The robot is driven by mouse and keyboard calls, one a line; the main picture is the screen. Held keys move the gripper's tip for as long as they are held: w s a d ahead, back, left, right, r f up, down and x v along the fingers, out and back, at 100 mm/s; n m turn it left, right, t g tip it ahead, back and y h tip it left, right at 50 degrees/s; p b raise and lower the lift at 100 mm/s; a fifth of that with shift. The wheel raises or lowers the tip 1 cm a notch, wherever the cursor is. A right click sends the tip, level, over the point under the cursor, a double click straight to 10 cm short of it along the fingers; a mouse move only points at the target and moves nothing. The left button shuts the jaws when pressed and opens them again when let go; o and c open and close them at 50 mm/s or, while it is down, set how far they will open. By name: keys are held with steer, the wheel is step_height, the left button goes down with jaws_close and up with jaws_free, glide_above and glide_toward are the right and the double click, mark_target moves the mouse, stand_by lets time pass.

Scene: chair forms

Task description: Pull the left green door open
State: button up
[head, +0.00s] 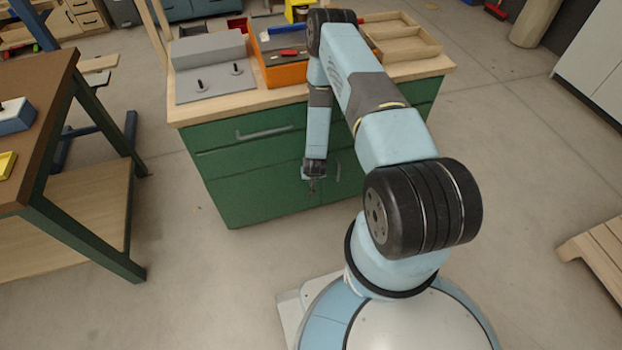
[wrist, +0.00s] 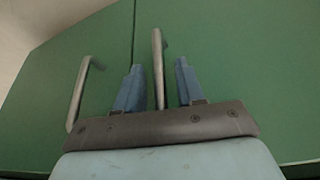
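The green cabinet has a left door (head: 255,185) below a drawer. My gripper (head: 312,188) hangs low in front of the door's right edge, beside the seam with the right door. In the wrist view, which looks upside down, the grey bar handle of the left door (wrist: 158,62) stands between the two blue fingers of my gripper (wrist: 157,85). The fingers are open, with a gap on both sides of the handle. The other door's handle (wrist: 80,92) is left of the fingers there, across the dark seam. The left door looks flush with the cabinet front.
A drawer handle (head: 264,132) is above the left door. The wooden cabinet top (head: 190,112) carries an orange bin (head: 287,72) and a grey block fixture (head: 208,50). A green-legged table (head: 108,135) stands at left. The floor in front of the left door is clear.

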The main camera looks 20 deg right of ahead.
steer(key=shift+w+f, duration=0.15)
steer(key=shift+f, duration=0.25)
jaws_close()
stand_by(0.4)
